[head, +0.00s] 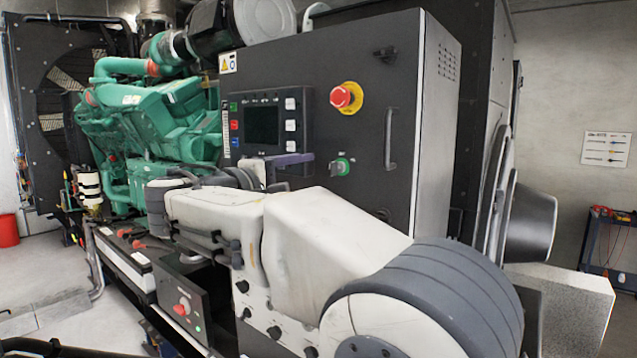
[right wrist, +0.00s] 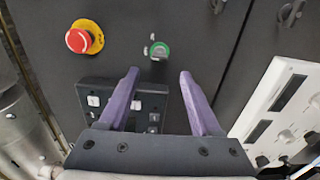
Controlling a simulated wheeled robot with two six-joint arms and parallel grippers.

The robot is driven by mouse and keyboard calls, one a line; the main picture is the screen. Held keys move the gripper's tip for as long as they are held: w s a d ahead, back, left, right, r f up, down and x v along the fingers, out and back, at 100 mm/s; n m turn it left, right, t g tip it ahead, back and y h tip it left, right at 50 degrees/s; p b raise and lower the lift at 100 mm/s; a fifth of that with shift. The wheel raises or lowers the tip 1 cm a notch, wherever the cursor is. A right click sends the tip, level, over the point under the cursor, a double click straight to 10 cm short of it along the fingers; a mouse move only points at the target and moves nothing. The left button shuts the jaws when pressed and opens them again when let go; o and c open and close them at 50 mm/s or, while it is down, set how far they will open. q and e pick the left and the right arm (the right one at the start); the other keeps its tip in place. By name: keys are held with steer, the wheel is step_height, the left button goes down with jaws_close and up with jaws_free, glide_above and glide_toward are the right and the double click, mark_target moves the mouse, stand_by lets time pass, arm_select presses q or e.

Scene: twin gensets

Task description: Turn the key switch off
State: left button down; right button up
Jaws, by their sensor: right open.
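The key switch (head: 342,166) is a small round green-ringed switch on the front of the dark control cabinet (head: 350,60), below the emergency stop. In the right wrist view the key switch (right wrist: 159,50) lies just beyond the fingertips, roughly centred between them. My right gripper (head: 309,160) has purple fingers and reaches toward the cabinet, left of the switch in the head view. In the right wrist view my right gripper (right wrist: 159,72) is open and empty, apart from the switch. The key's exact turn is too small to tell. My left gripper is not visible.
A red emergency stop (head: 346,97) on a yellow base sits above the switch. A control panel with a screen (head: 264,125) is to the left, and a door handle (head: 391,139) to the right. A green engine (head: 150,115) stands behind. A red knob (head: 182,308) is on a lower box.

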steer(key=v, duration=0.2)
steer(key=shift+s+a, duration=0.2)
steer(key=shift+s, duration=0.05)
steer(key=s+d+f+n+g+y, duration=0.1)
steer(key=s+d+f+g+y, duration=0.25)
steer(key=f, duration=0.65)
steer(key=s+d+f+n+g+y, duration=0.1)
steer(key=s+d+f+g+y, duration=0.2)
steer(key=f, duration=0.6)
steer(key=s+d+f+m+g+y, duration=0.2)
steer(key=s+f, duration=0.6)
steer(key=s, duration=0.4)
steer(key=s+d+f+m+g+y, duration=0.2)
steer(key=s+f+g, duration=0.4)
steer(key=s+f, duration=0.3)
steer(key=s+m+y, duration=0.1)
steer(key=s, duration=0.2)
steer(key=shift+s+d+m, duration=0.25)
steer(key=shift+s+m, duration=0.1)
steer(key=shift+m, duration=0.05)
steer(key=shift+f, duration=0.1)
